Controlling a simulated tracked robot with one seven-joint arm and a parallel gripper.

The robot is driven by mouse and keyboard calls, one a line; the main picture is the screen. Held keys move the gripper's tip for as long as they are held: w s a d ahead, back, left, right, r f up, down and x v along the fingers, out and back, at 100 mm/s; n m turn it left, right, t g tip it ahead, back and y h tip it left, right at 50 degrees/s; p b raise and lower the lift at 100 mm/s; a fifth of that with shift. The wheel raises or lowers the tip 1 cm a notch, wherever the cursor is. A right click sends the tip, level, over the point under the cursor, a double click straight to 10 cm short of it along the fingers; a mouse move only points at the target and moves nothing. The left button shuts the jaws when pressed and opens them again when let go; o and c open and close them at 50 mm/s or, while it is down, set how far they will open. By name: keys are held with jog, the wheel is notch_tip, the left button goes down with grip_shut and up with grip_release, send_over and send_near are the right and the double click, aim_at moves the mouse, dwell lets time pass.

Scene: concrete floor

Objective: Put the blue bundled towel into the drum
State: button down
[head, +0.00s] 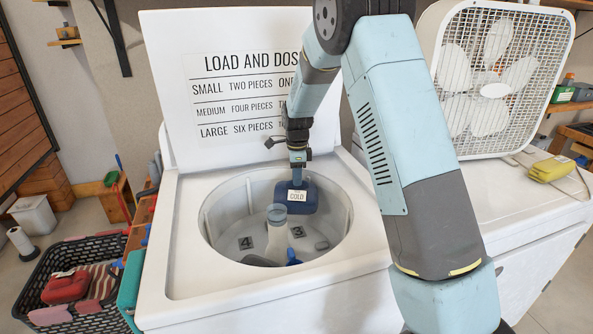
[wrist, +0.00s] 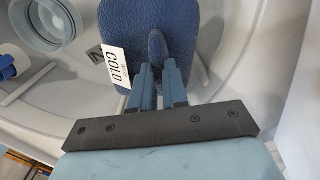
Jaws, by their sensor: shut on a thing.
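The blue bundled towel (head: 309,199) with a white tag reading COLD is in my gripper (head: 297,172), in the far part of the drum opening in the head view. In the wrist view my gripper (wrist: 160,90) is shut on the towel (wrist: 182,30), with the tag hanging at its left. The white washer drum (head: 225,222) is open at the top, with a pale agitator (head: 277,235) at its centre. Numbered labels 4 and 3 show on the drum floor. I cannot tell whether the towel touches the drum floor or wall.
The raised lid (head: 225,130) with a load chart stands behind the drum. A black basket (head: 40,290) with a red bundle (head: 66,287) is at the left. A box fan (head: 497,80) and a yellow item (head: 552,168) are at the right. Something blue lies low in the drum beside the agitator.

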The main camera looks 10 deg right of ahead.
notch_tip(320, 180, down, 13)
dwell(1.1)
jog(key=shift+f, duration=0.1)
jog(key=c, duration=1.1)
grip_release()
jog(key=shift+o, duration=0.2)
notch_tip(320, 180, up, 26)
dwell(1.0)
